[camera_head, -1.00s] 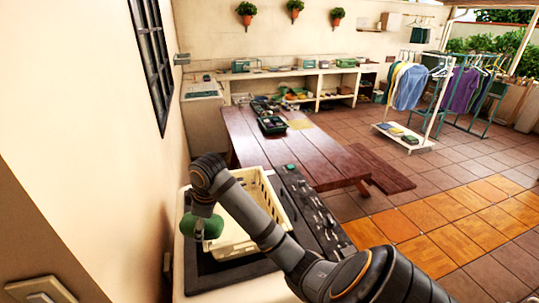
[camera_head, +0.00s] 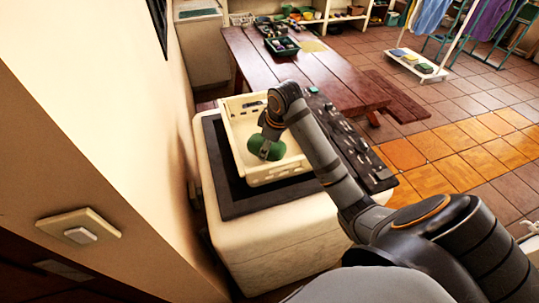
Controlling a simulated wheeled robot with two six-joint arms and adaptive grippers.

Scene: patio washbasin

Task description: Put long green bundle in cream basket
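The long green bundle (camera_head: 272,151) is in the grasp of my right gripper (camera_head: 265,149), whose arm comes in from the lower right. The gripper points down, with a finger against the bundle's near side. The cream basket (camera_head: 278,173) is an open slatted crate on the dark top of the white washbasin. In this view the bundle lies within the basket's outline, near its middle. I cannot tell whether it touches the basket floor. My arm hides the basket's right side. My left gripper is not in view.
Several small dark items lie on the dark strip (camera_head: 359,150) right of the basket. A wooden table (camera_head: 318,84) with dark trays stands behind. The wall with a switch (camera_head: 78,228) is close on the left. A clothes rack stands at the back right.

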